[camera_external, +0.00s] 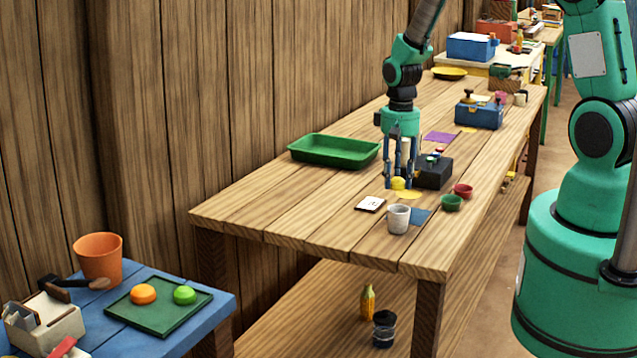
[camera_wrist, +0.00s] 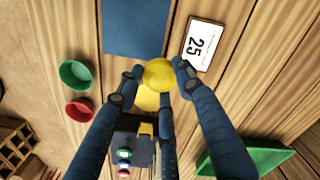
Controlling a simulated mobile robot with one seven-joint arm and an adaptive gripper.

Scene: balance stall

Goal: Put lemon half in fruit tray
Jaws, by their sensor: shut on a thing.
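The lemon half (camera_external: 398,183) is a yellow rounded piece at the fingertips of my gripper (camera_external: 400,178). In the wrist view, the lemon half (camera_wrist: 158,72) sits between the blue fingers of my gripper (camera_wrist: 157,76), which are shut on it. It is at or just above the wooden table, over or beside a yellow patch (camera_external: 410,194); any gap is hard to tell. A flat green tray (camera_external: 122,317) with an orange half and a green half stands on the blue table at lower left. A deeper, empty green tray (camera_external: 315,157) is on the wooden table, left of my gripper.
A black box (camera_external: 435,174) with coloured knobs stands close right of my gripper. A white cup (camera_external: 398,219), blue patch (camera_external: 420,215), number card (camera_external: 370,204), green bowl (camera_external: 451,203) and red bowl (camera_external: 463,190) are nearby. An orange pot (camera_external: 98,258) stands behind the flat tray.

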